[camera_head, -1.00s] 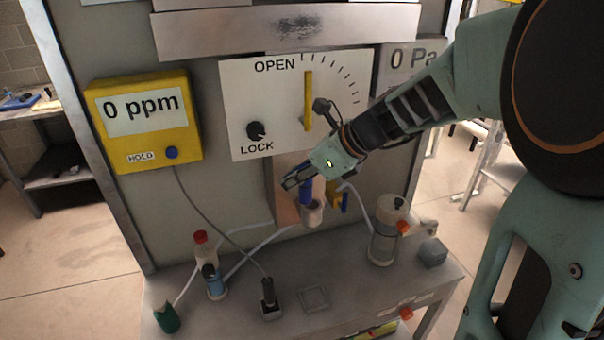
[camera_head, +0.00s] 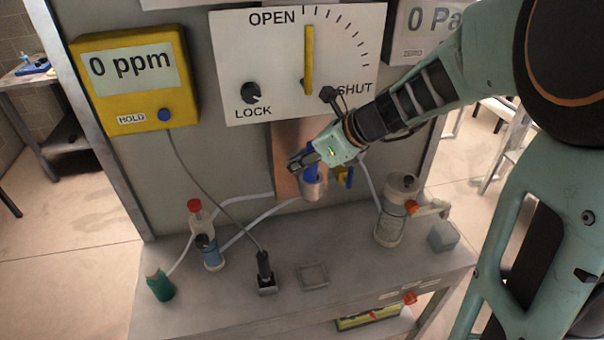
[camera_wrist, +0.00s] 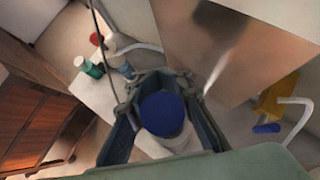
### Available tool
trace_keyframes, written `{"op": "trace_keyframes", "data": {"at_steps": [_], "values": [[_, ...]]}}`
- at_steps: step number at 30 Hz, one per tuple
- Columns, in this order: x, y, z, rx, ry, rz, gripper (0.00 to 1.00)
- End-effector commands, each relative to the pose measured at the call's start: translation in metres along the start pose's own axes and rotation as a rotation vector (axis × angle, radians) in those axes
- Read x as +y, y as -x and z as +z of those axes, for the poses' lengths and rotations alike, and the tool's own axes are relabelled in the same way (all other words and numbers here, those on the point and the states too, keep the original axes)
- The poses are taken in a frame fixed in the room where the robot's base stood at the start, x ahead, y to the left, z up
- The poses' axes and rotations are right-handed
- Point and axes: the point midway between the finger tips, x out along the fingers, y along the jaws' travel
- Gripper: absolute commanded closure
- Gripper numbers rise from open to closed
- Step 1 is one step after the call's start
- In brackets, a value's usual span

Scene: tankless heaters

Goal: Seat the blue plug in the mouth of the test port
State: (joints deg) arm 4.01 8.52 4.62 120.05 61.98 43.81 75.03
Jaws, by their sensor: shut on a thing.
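The blue plug (camera_head: 312,173) is in my gripper (camera_head: 303,161), upright or nearly so, at the top of the grey cylindrical test port (camera_head: 314,189). Its lower end meets the port's mouth or is partly inside it; I cannot tell how deep. In the wrist view the round blue top of the plug (camera_wrist: 163,113) sits between the two fingers of my gripper (camera_wrist: 160,118). The pale port (camera_wrist: 180,141) shows just beneath it. The fingers and plug hide most of the mouth.
A yellow valve with a blue handle (camera_head: 349,177) is close right of the port. A panel with a yellow lever (camera_head: 308,60) is above. Clear hoses, a red-capped bottle (camera_head: 209,245), a jar (camera_head: 394,215) and a black probe (camera_head: 265,272) surround the port. The bench front is mostly clear.

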Motion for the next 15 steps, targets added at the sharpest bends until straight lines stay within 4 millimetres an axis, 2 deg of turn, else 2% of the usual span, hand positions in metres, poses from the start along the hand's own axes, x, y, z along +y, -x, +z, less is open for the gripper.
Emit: {"op": "trace_keyframes", "data": {"at_steps": [1, 9, 10, 15], "values": [[0.0068, -0.0131, -0.0202, 0.022, -0.007, 0.013, 1.00], [0.0079, -0.0131, -0.0202, 0.024, -0.009, 0.012, 1.00], [0.0079, -0.0132, -0.0203, 0.024, -0.009, 0.012, 0.83], [0.0077, -0.0123, -0.0183, 0.021, -0.008, 0.011, 0.65]]}}
